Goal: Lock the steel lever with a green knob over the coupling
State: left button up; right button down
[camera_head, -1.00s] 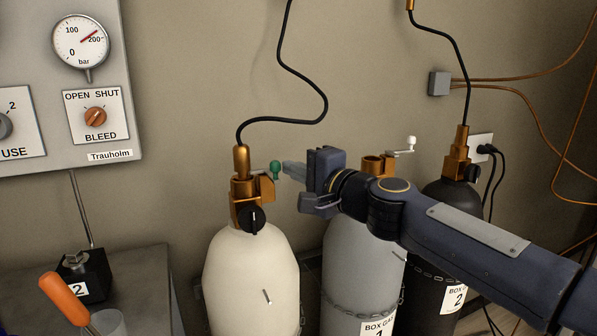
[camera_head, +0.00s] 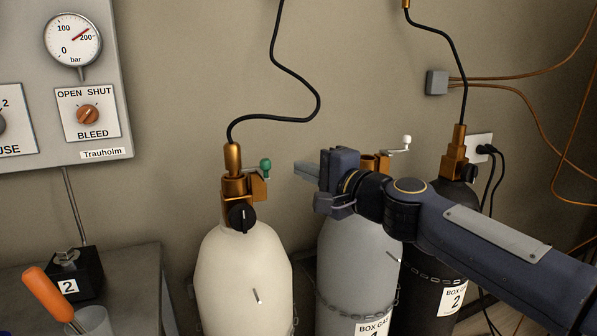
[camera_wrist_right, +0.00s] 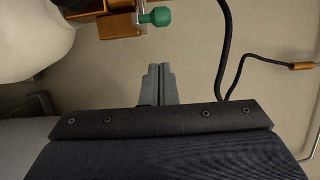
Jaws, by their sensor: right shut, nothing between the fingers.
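The green knob (camera_head: 266,165) sits on the end of a short steel lever (camera_head: 256,172) at the right side of the brass coupling (camera_head: 235,186), on top of the cream cylinder (camera_head: 245,270). The hose end fitting stands upright in the coupling. My right gripper (camera_head: 298,167) is shut and empty, a short gap to the right of the knob. In the right wrist view the knob (camera_wrist_right: 157,17) is beyond the closed fingertips (camera_wrist_right: 158,68), apart from them. Whether the lever is latched cannot be told. My left gripper is not in view.
A grey cylinder (camera_head: 345,260) and a black cylinder (camera_head: 432,290) stand to the right, partly behind my right arm. Another lever with a white knob (camera_head: 407,140) is above the grey one. A gauge panel (camera_head: 105,25) and a bench (camera_head: 140,280) are at left.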

jog(key=s+a, duration=0.1)
jog(key=s, duration=0.8)
jog(key=shift+a+r, duration=0.15)
jog(key=shift+w, duration=0.1)
